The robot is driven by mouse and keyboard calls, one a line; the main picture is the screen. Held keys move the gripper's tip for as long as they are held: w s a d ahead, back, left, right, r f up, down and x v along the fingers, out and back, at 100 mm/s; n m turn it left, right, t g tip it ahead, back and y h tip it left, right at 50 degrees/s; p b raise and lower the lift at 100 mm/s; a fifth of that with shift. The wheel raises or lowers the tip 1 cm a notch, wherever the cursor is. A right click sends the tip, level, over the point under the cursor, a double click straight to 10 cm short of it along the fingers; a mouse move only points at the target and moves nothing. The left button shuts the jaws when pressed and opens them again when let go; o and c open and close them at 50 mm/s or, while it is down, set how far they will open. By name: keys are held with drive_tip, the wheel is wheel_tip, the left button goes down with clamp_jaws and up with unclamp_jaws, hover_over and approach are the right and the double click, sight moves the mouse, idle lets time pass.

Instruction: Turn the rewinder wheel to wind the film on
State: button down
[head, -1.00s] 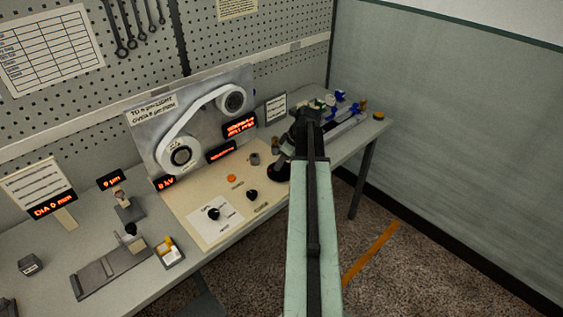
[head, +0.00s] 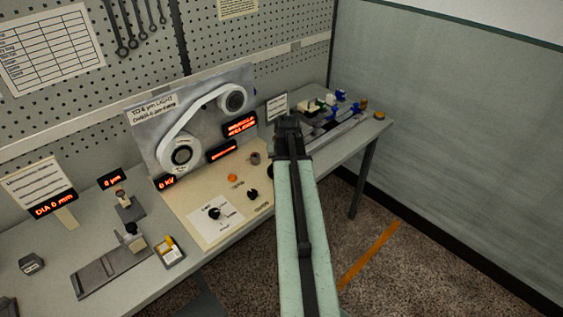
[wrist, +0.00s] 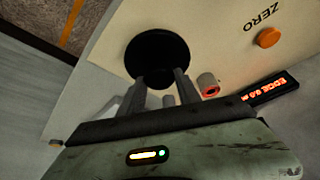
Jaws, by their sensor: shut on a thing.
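The black round wheel (wrist: 157,50) lies on the cream panel in the wrist view. My gripper (wrist: 160,80) reaches to its near edge, with its two dark fingers closed on it. What exactly lies between the fingertips is partly hidden. In the head view my arm covers the wheel and the fingertips. The film path, a white band around two reels, shows on the upright grey board, with a lower reel (head: 181,155) and an upper reel (head: 232,98).
Black knobs (head: 214,213) sit on the cream panel. Lit red displays (head: 240,125) stand by the board. Blue-handled items (head: 340,95) are on the bench's far end.

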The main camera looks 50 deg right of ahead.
drive_tip(key=shift+w+m+g+h, duration=0.1)
drive_tip(key=shift+m+g+h, duration=0.2)
drive_tip(key=shift+m, duration=0.8)
drive_tip(key=shift+m+g+h, duration=0.3)
drive_tip(key=shift+m, duration=0.8)
drive_tip(key=c, duration=0.9)
unclamp_jaws()
drive_tip(key=shift+a, duration=0.1)
drive_tip(key=shift+o, duration=0.2)
drive_tip(key=shift+r, duration=0.1)
drive_tip(key=p+v, duration=0.7)
drive_tip(key=shift+r, duration=0.35)
drive_tip(key=shift+a, duration=0.1)
